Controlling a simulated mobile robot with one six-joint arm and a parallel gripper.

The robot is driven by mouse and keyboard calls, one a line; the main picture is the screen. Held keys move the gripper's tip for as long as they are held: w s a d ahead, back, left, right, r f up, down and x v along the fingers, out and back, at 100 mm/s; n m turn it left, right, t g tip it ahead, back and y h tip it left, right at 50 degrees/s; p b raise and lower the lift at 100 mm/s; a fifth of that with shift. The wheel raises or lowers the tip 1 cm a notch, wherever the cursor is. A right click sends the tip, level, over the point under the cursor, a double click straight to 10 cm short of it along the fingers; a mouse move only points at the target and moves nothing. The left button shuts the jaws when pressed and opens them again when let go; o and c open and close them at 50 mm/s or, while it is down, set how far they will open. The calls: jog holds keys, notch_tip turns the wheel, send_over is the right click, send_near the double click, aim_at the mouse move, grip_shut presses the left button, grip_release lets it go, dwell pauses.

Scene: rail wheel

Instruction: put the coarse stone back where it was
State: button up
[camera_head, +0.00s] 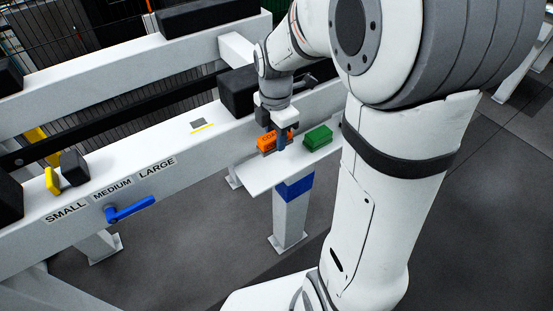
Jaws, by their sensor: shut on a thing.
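The coarse stone is an orange block (266,143) with dark lettering, only partly readable, at the small white shelf (262,180). My gripper (279,138) points down over it and is shut on it. A finger covers part of the block. I cannot tell whether the block rests on the shelf or hangs just above it. A green block (318,138) lies on the shelf just right of the orange one, with a small gap.
A white beam behind carries dark blocks (238,92), a yellow-grey marker (201,126) and SMALL, MEDIUM, LARGE labels (112,188). A blue lever (130,209) sticks out in front. The shelf's left end is bare. My arm hides the right side.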

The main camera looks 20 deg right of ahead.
aim_at(276, 165)
notch_tip(276, 165, down, 8)
jog(key=shift+r, duration=0.2)
jog(key=shift+f, duration=0.15)
jog(key=o, duration=1.1)
